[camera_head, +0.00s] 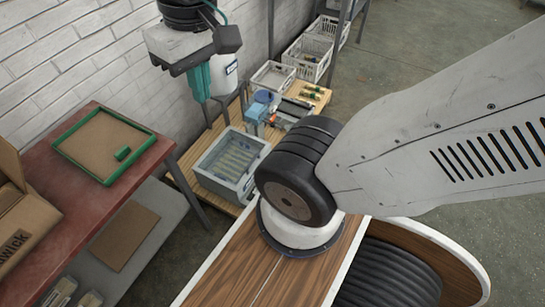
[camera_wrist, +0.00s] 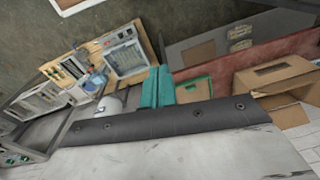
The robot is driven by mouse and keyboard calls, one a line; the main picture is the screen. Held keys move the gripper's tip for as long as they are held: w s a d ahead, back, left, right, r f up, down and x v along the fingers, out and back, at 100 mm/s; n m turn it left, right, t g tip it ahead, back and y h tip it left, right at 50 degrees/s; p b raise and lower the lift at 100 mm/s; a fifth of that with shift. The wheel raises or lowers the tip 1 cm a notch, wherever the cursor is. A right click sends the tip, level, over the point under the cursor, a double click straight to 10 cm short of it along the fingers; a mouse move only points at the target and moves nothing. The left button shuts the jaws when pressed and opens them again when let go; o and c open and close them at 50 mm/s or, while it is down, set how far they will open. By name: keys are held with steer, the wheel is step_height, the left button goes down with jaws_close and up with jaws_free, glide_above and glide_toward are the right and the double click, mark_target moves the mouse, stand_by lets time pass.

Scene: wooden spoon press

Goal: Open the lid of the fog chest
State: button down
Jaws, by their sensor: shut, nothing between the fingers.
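A grey-green box, which I take to be the fog chest (camera_head: 230,166), sits on the wooden bench in the head view. Its top looks flat, with a see-through panel and pale strips visible beneath; no raised lid shows. It also appears in the wrist view as a grey-framed box (camera_wrist: 126,56). My gripper (camera_head: 201,97) hangs above and left of the chest in the head view, apart from it. Its teal fingers (camera_wrist: 158,76) are together and empty in the wrist view. The chest's handle or latch cannot be made out.
The wooden bench (camera_head: 183,180) also carries a blue device (camera_head: 260,107) and trays behind the chest. A red table (camera_head: 80,212) with a green-rimmed tray (camera_head: 146,140) stands at left. White crates (camera_head: 309,58) stand at the back. Open floor lies at upper right.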

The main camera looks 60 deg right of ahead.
steer(key=w+d+f+m+y, duration=0.3)
steer(key=w+f+m, duration=0.1)
steer(key=w, duration=0.6)
steer(key=w+d+f+m+y, duration=0.3)
steer(key=w+f+m+y, duration=0.1)
steer(key=w, duration=0.6)
steer(key=w+d+f+m+t+y, duration=0.2)
steer(key=w+d+f+m, duration=0.35)
steer(key=d+f, duration=0.35)
steer(key=m+t+h, duration=0.6)
steer(key=m+t, duration=0.3)
steer(key=m, duration=0.7)
glide_above(259, 160)
steer(key=s, duration=0.2)
step_height(259, 160, down, 43)
steer(key=s+a+f+m+h, duration=0.1)
steer(key=s+f+m, duration=0.1)
steer(key=s+f, duration=0.3)
steer(key=s+a+f+m+h, duration=0.1)
steer(key=s+f+m+h, duration=0.15)
steer(key=f, duration=0.45)
steer(key=shift+y, duration=0.35)
steer(key=x, duration=0.9)
steer(key=shift+d+f, duration=0.1)
steer(key=shift+f, duration=0.4)
